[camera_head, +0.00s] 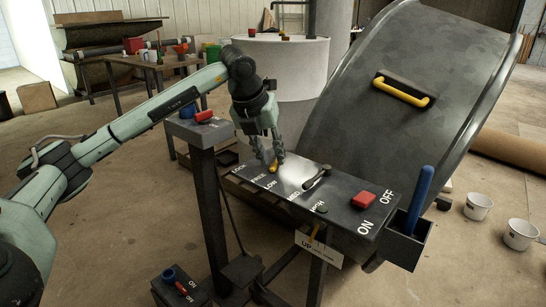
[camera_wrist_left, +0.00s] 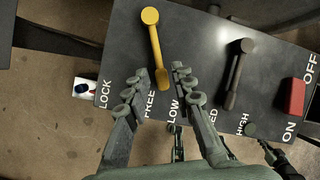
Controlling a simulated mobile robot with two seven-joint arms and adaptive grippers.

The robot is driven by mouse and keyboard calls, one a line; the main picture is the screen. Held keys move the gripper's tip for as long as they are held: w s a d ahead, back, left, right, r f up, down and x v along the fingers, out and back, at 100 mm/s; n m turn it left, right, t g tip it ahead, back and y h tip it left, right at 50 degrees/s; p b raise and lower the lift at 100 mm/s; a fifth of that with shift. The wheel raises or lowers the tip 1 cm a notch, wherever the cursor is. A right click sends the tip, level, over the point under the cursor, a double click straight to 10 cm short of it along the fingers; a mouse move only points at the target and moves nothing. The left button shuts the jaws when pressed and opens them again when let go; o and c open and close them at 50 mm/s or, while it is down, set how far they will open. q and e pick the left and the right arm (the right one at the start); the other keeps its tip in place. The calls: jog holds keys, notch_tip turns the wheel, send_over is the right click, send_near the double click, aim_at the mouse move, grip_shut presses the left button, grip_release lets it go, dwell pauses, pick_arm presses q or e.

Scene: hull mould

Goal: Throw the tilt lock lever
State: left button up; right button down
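The yellow lever (camera_wrist_left: 154,48) is on the dark control panel (camera_wrist_left: 205,35), between the LOCK and FREE labels; its handle end points toward the FREE side. In the head view only a bit of the yellow lever (camera_head: 273,168) shows, the rest hidden behind my gripper. My left gripper (camera_head: 270,160) is over the panel, pointing down. In the left wrist view its fingers (camera_wrist_left: 158,76) are apart, with the lever's handle end between the tips in the picture. I cannot tell whether they touch it. My right gripper is not in view.
A black lever (camera_head: 317,177) and a red ON/OFF switch (camera_head: 364,200) sit further right on the panel. A blue-handled tool (camera_head: 420,195) stands in a holder at its right end. The large tilted mould (camera_head: 400,130) with a yellow handle (camera_head: 402,92) rises behind. White buckets (camera_head: 478,206) are on the floor.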

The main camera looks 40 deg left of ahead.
pick_arm(q)
jog(key=shift+x, duration=0.85)
jog(key=shift+r, duration=0.1)
grip_shut()
